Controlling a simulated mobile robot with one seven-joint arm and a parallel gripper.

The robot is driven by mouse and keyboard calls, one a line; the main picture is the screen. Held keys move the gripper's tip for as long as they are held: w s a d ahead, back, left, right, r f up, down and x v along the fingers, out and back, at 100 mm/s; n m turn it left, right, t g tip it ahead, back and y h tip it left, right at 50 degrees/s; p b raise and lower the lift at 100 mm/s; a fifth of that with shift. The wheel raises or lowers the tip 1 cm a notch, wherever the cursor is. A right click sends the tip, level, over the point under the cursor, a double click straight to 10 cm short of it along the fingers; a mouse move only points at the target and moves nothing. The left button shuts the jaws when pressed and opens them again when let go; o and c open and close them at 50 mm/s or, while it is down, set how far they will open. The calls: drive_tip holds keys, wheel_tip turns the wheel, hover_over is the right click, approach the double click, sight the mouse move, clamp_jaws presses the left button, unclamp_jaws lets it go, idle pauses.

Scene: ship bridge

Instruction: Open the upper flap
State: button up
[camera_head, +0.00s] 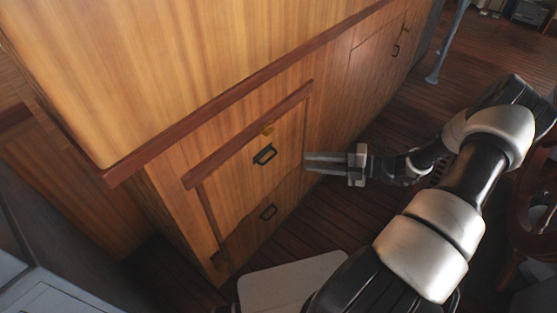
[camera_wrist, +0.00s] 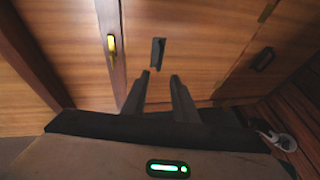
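The upper flap (camera_head: 285,135) is a wooden panel in the cabinet side, and it looks closed. In the wrist view the upper flap (camera_wrist: 205,35) fills the middle. Its handle (camera_wrist: 157,53) lies just beyond my open fingertips (camera_wrist: 160,75), roughly in line with the gap. The brass latch (camera_wrist: 111,43) is to the left.
A wooden ledge (camera_head: 240,115) juts out above the flap. Plank floor (camera_head: 345,215) lies open in front of the cabinet.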

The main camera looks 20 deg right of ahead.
drive_tip(key=b+x, duration=0.1)
drive_tip(key=x, duration=1)
drive_tip(key=shift+w+a, duration=0.2)
drive_tip(key=shift+a, duration=0.15)
drive_tip(key=shift+c, duration=0.4)
clamp_jaws()
drive_tip(key=shift+d, duration=0.1)
idle(0.3)
